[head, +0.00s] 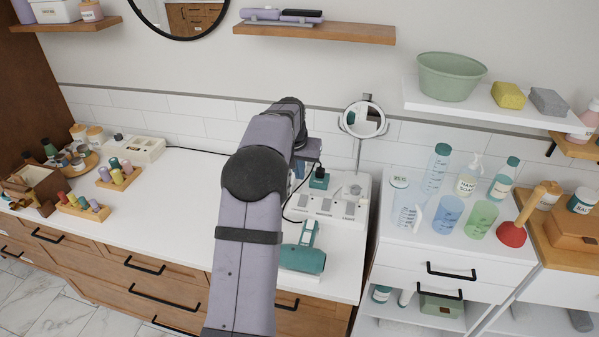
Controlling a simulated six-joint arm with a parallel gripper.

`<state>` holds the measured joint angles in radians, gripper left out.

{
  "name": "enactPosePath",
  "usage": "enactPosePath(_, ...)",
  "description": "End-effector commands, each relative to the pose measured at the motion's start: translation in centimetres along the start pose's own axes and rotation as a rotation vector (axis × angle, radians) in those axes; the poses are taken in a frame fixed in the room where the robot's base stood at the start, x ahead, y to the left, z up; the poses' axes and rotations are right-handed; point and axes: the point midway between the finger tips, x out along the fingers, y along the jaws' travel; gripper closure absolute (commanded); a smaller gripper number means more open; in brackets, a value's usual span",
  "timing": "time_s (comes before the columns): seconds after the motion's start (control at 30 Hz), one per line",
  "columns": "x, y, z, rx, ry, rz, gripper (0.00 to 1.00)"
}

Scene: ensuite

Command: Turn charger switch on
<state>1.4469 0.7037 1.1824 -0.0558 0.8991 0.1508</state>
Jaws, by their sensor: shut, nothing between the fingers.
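A low white charger station (345,207) stands on the counter to the right of my arm. Small sockets or switches show on its top, too small to tell on from off. A teal plug or adapter (319,178) with a black cord is at its back left. My arm reaches over the counter and hides the station's left side. My gripper (299,170) shows only in part behind the arm, close to the station's back left. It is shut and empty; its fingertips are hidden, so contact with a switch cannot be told.
A teal handheld device (303,256) lies in front of the station. A round mirror (363,119) on a stand rises behind it. A white box (137,148) with a cord stands at the back left. The counter's middle left (175,200) is clear.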

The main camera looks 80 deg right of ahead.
Motion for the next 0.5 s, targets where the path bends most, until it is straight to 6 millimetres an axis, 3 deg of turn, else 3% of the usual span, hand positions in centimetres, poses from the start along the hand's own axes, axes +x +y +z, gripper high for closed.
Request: enactPosePath(0.5, 0.4, 0.0, -1.4, 0.001, 0.004, 0.0, 1.0)
